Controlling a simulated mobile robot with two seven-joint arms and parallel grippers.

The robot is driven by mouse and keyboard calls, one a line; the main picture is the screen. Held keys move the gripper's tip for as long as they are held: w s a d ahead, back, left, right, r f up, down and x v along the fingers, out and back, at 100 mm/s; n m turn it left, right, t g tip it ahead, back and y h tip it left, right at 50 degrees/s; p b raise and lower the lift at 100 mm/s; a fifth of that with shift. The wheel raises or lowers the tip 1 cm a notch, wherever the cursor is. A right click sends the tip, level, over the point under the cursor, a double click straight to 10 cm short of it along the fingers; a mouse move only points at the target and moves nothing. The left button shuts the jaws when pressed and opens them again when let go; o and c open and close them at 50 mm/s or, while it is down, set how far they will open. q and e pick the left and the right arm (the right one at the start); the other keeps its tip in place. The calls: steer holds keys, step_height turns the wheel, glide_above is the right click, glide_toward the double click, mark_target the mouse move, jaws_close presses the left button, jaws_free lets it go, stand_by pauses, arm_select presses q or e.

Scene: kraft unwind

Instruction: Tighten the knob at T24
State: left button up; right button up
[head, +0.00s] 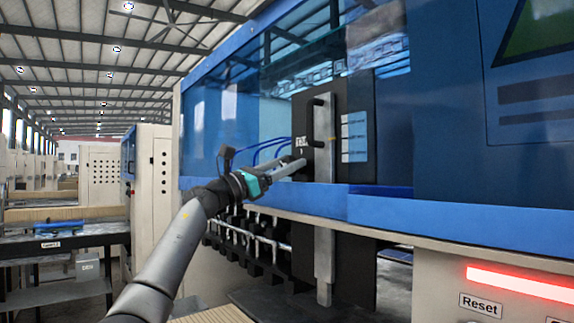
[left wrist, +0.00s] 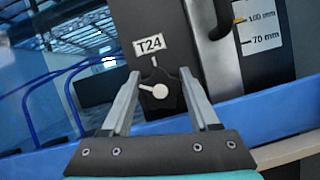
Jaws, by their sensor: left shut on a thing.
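The knob (left wrist: 160,91) is black and lobed with a pale round centre and a pale pointer toward the left. It sits on a dark panel right below a white label reading T24 (left wrist: 150,44). My left gripper (left wrist: 158,80) has one finger on each side of the knob and is shut on it. In the head view my left gripper (head: 300,164) reaches the dark panel (head: 300,113) from the left, and the gripper covers the knob there. My right gripper is in neither view.
A metal strip with a black handle (left wrist: 219,22) stands right of the knob, beside a scale marked 100 mm and 70 mm (left wrist: 260,28). Blue hoses (head: 268,152) hang left of the panel. A blue rail (head: 380,205) runs below. A Reset label (head: 481,305) is at the lower right.

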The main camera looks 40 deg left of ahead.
arm_select(q)
steer(key=shift+f, duration=0.1)
stand_by(0.4)
steer(key=o, duration=1)
steer(key=shift+c, duration=0.2)
steer(key=o, duration=0.3)
steer(key=shift+s, duration=0.15)
steer(key=shift+o, duration=0.6)
steer(key=b+v, duration=0.9)
steer(key=v, duration=0.6)
steer(key=shift+a, duration=0.15)
